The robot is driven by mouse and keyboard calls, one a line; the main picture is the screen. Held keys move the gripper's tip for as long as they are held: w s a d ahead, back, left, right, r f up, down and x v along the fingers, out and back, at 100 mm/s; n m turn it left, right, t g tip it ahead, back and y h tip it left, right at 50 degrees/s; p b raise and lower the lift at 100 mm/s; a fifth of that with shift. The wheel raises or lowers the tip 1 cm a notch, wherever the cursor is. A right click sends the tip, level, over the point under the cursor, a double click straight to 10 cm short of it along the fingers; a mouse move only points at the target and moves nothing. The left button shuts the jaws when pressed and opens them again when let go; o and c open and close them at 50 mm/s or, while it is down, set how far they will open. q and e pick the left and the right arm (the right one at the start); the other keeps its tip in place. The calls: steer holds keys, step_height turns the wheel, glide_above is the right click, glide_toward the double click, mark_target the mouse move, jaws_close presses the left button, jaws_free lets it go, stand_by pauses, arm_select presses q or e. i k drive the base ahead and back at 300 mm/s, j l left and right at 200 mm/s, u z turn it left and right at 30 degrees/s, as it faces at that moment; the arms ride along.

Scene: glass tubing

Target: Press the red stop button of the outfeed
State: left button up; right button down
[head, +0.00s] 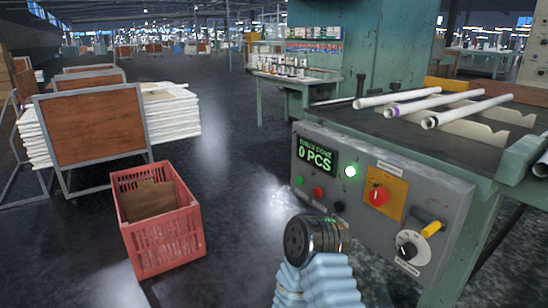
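A grey control panel (335,228) faces me on the front of a green machine. Its small display (316,156) reads "0 PCS". Below the display are a green button (299,181), a small red button (318,193) and a black button (338,206). A larger red knob (379,196) sits on an orange-yellow plate to their right. I cannot read which red control is labelled for the outfeed. Part of my arm, a dark round joint with a pale blue ribbed sleeve, rises from the bottom, below the buttons in the picture. No gripper fingers show.
A green lamp (350,170) is lit. A yellow handle (432,229) and black rotary knob (408,247) are at the panel's right. White tubes (397,97) lie on the machine top. A red crate (160,240) stands on the floor at left, with clear floor beside it.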

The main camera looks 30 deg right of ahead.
mark_target(317, 193)
steer(key=z, duration=1.55)
